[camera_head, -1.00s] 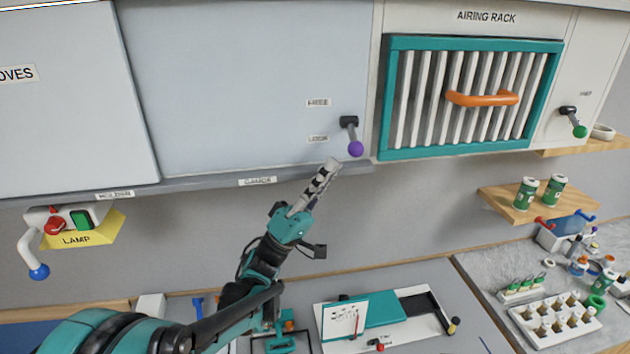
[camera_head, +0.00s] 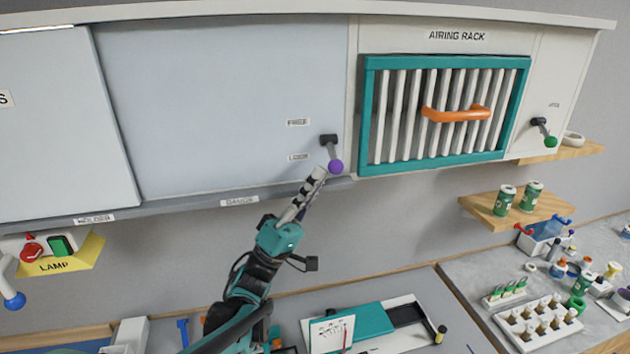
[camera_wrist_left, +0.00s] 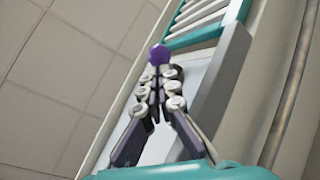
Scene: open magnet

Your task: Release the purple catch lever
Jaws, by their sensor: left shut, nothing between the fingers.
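The purple catch lever (camera_head: 335,166) hangs down from its dark pivot at the lower right of the grey sliding door, with its ball near the lower of two small labels. My left gripper (camera_head: 318,172) is shut and empty, pointing up, with its tips just below and left of the purple ball. In the left wrist view the ball (camera_wrist_left: 159,54) shows just beyond the shut fingertips (camera_wrist_left: 160,72). I cannot tell whether they touch. My right gripper is not in view.
An airing rack (camera_head: 366,125) with an orange handle (camera_head: 455,115) is right of the lever. A green-knobbed lever (camera_head: 550,142) is further right. The cabinet's lower ledge (camera_head: 190,208) runs close under the lever. A lamp switch box (camera_head: 48,247) is at lower left.

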